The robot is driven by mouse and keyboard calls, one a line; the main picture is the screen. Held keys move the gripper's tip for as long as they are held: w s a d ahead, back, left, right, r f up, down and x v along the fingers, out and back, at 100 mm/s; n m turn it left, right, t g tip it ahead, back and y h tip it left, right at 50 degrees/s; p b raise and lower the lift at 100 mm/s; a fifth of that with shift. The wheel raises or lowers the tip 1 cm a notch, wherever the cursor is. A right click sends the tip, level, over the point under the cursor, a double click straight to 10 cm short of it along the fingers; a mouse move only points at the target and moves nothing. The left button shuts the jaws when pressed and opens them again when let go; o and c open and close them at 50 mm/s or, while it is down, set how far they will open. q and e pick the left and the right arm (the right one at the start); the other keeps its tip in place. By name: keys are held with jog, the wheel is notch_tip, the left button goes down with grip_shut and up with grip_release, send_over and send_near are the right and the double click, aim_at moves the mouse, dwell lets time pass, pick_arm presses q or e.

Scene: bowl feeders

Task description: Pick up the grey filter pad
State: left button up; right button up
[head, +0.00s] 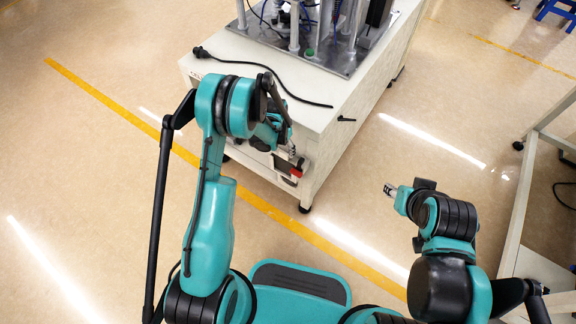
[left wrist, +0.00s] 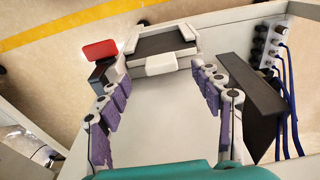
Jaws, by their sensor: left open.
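A dark grey flat piece (left wrist: 163,44), which looks like the grey filter pad, sits in a white holder (left wrist: 160,64) at the top middle of the left wrist view. The holder is on the side of the white cabinet; my left arm partly covers this spot in the head view. My left gripper (left wrist: 161,73) is open and empty, its purple-padded fingers pointing toward the holder with a gap between them. In the head view the left gripper (head: 292,155) is beside the cabinet's side. My right gripper (head: 390,190) is over open floor, too small to read.
The white cabinet (head: 327,118) carries a metal plate with posts and tubing, and a black cable (head: 270,72). A red part (left wrist: 99,50) is left of the holder. A dark box (left wrist: 247,100) is right of the fingers. A frame table (head: 517,210) stands at right.

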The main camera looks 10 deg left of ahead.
aim_at(284, 153)
pick_arm(q)
jog(key=f+b, duration=0.1)
jog(key=f, duration=0.1)
jog(key=w+f+b, duration=0.1)
jog(key=f, duration=0.2)
jog(key=shift+d+f+b, duration=0.15)
jog(key=shift+b, duration=0.25)
jog(key=c, duration=1.4)
jog(key=shift+r, duration=0.2)
